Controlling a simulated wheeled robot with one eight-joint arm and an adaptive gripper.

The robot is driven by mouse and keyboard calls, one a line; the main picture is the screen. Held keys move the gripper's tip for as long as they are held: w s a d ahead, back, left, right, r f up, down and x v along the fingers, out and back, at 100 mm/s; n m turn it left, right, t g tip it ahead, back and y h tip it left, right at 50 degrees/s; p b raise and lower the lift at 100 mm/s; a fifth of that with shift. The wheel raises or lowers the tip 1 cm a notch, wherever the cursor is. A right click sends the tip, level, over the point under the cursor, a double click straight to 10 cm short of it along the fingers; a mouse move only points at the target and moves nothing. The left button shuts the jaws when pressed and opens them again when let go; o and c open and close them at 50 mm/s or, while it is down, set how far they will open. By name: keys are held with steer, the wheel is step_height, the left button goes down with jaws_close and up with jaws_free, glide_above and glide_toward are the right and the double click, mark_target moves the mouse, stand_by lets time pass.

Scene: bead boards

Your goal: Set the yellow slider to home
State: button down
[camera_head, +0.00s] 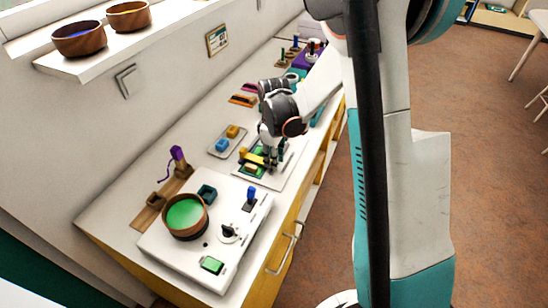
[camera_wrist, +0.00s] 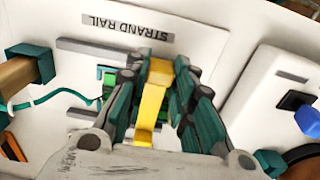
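The yellow slider (camera_wrist: 153,98) shows as a long yellow piece in the middle of the wrist view, on a white board (camera_wrist: 215,42) labelled "STRAND RAIL". My gripper (camera_wrist: 158,68) reaches down over it, with one finger on each side. The fingertips close in on its far end and appear to touch it. In the head view my gripper (camera_head: 270,160) is down at the board, beside the yellow slider (camera_head: 251,157). The slider's base and any home mark are hidden by the fingers.
A green piece (camera_wrist: 107,82) and grey bars (camera_wrist: 92,47) lie left of the slider. A teal holder with a cord (camera_wrist: 30,65) stands at the far left. A white board with a blue knob (camera_wrist: 308,122) is at right. A wooden bowl (camera_head: 171,228) stands nearer.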

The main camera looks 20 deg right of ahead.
steer(key=w+d, duration=0.7)
steer(key=shift+w+d, duration=0.15)
steer(key=shift+d, duration=0.1)
steer(key=c, duration=1.4)
jaws_free()
steer(key=shift+w+d, duration=0.1)
steer(key=shift+o, duration=0.2)
step_height(320, 180, up, 12)
steer(key=shift+r, duration=0.1)
